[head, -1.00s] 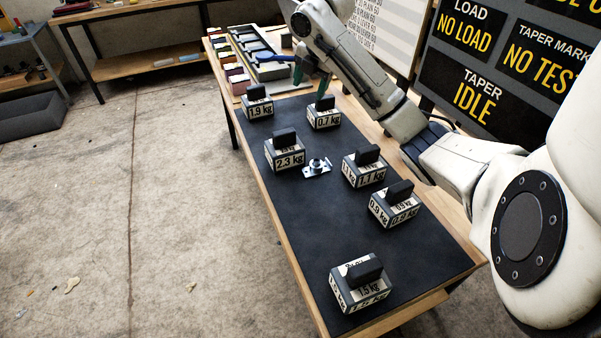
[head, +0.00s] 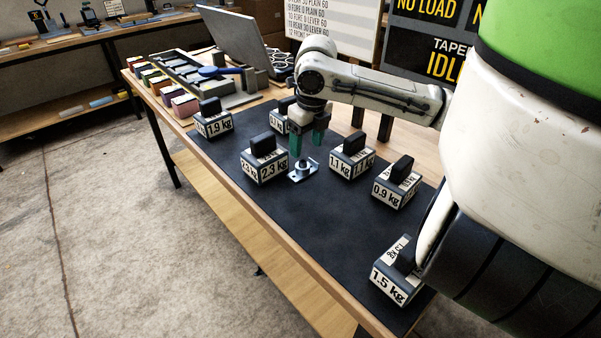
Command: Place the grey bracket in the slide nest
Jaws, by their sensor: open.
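A small silver-grey metal piece (head: 303,170), a flat plate with a round collar, lies on the dark mat between the 2.3 kg and 1.1 kg weights; it looks like the grey bracket. My gripper (head: 307,146) points down just behind and above it, its green-tipped fingers apart and empty. I cannot tell whether a fingertip touches the piece. A long grey fixture with slots and rails (head: 236,98) stands at the table's far end; I cannot make out for sure which part is the slide nest.
Labelled block weights stand around the piece: 2.3 kg (head: 264,163), 1.1 kg (head: 352,158), 0.9 kg (head: 396,186), 1.9 kg (head: 213,121) and 1.5 kg (head: 396,275). Another is partly hidden behind my gripper. Coloured bins (head: 180,103) line the far left edge. The mat's front middle is clear.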

